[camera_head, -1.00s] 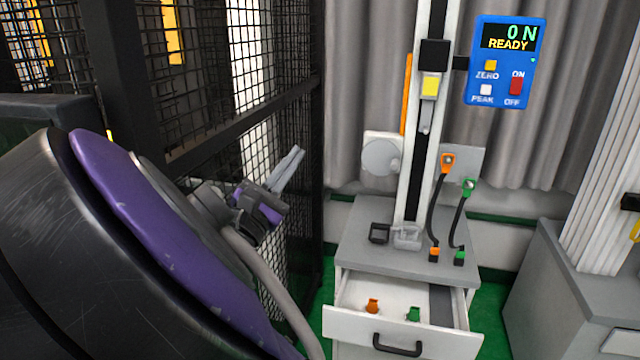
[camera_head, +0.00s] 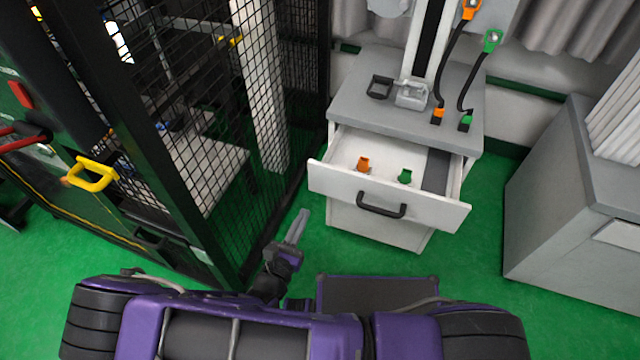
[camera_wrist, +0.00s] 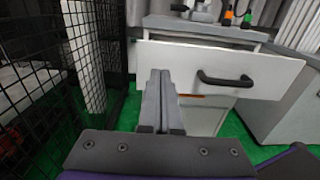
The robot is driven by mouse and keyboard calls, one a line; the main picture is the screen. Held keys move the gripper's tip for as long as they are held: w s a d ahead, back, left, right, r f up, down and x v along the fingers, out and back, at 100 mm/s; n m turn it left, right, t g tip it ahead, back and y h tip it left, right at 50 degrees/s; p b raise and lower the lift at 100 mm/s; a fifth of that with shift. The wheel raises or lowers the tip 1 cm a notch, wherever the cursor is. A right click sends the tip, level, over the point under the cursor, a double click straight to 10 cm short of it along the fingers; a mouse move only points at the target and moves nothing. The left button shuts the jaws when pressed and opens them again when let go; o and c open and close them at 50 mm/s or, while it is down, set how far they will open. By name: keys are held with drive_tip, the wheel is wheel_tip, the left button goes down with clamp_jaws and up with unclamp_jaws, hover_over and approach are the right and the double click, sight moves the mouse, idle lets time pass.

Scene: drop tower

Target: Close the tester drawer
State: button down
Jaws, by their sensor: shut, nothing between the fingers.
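The tester drawer (camera_head: 334,183) is pulled open from the grey-topped cabinet (camera_head: 345,112). Its white front has a black bar handle (camera_head: 381,205). An orange fitting (camera_head: 363,163) and a green fitting (camera_head: 405,176) lie inside. My gripper (camera_head: 301,216) is shut and empty, in front of the drawer and low at its left. In the wrist view the shut fingers (camera_wrist: 158,75) point at the drawer front (camera_wrist: 185,60), left of the handle (camera_wrist: 225,80). I cannot tell whether they touch it.
A black mesh cage (camera_head: 215,120) stands close on the left, with a yellow handle (camera_head: 90,174). Another grey cabinet (camera_head: 560,190) stands at the right. Green floor (camera_head: 480,265) is free between the cabinets and in front of them.

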sight(325, 169)
drive_tip(key=b+x, duration=0.1)
drive_tip(key=x, duration=1.2)
drive_tip(key=shift+w, duration=0.35)
drive_tip(key=shift+w+d, duration=0.15)
drive_tip(key=shift+w, duration=0.15)
drive_tip(key=x, duration=1.7)
drive_tip(key=shift+w, duration=0.2)
